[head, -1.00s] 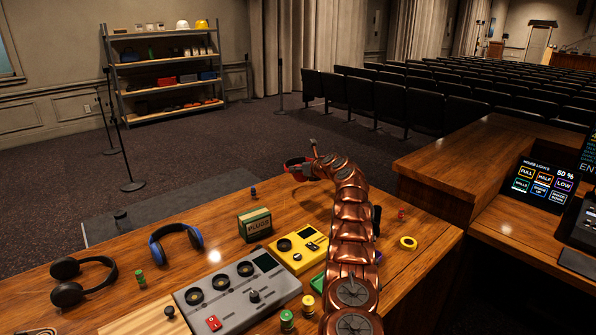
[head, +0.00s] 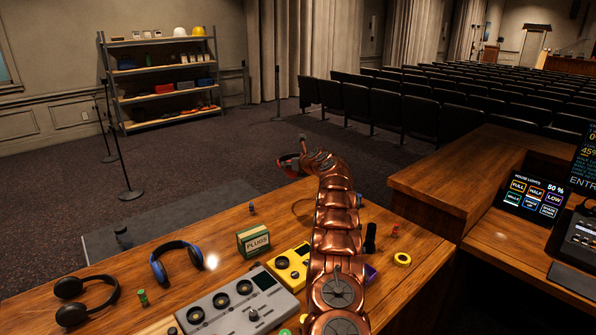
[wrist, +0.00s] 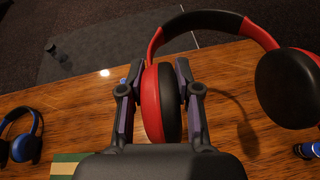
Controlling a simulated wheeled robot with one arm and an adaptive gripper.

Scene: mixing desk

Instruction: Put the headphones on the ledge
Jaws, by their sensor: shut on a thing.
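My gripper (wrist: 160,90) is shut on one ear cup of the red and black headphones (wrist: 151,100), a finger on each side of the cup. Their band arches up to the right in the wrist view, and the black second cup hangs free. In the head view, the red headphones (head: 287,161) are held above the desk's far edge, partly hidden by my arm. Blue headphones (head: 176,262) and black headphones (head: 86,300) lie on the desk at the left. The raised wooden ledge (head: 455,178) is to the right of my arm; its visible top is bare.
A green plugs box (head: 254,240), a yellow device (head: 290,263) and a grey mixer (head: 238,301) stand on the desk left of my arm. A yellow tape roll (head: 402,259) and small items lie right of it.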

